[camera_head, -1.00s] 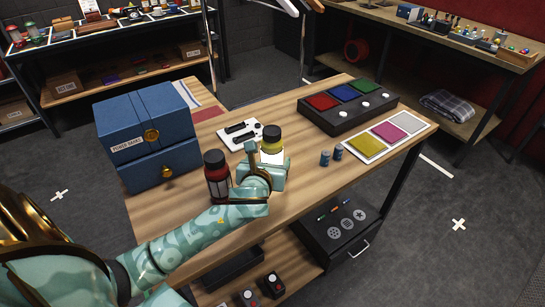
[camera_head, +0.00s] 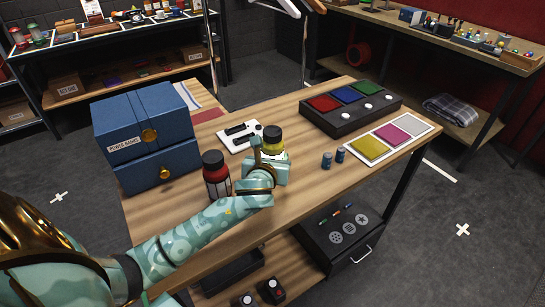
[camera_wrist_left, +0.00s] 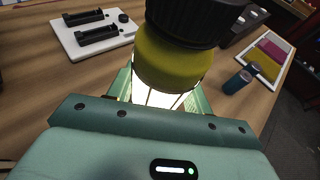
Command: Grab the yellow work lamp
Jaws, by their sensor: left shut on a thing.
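The yellow work lamp (camera_head: 273,140) has a black cap, a yellow collar and a lit, caged lower part. It stands upright at the middle of the wooden table, and it fills the top centre of the left wrist view (camera_wrist_left: 172,62). My left gripper (camera_head: 268,165) is shut on the lamp at its lit lower part, below the collar. The gripper hides much of the lamp's lower part and its base, so I cannot tell whether it touches the table. My right gripper is not in view.
A red lamp (camera_head: 216,175) stands close to the left of my gripper. A blue drawer box (camera_head: 150,135) is at the table's left. A white battery holder (camera_head: 238,136), two batteries (camera_head: 333,159), a panel with coloured buttons (camera_head: 350,108) and a pad tray (camera_head: 431,128) are nearby.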

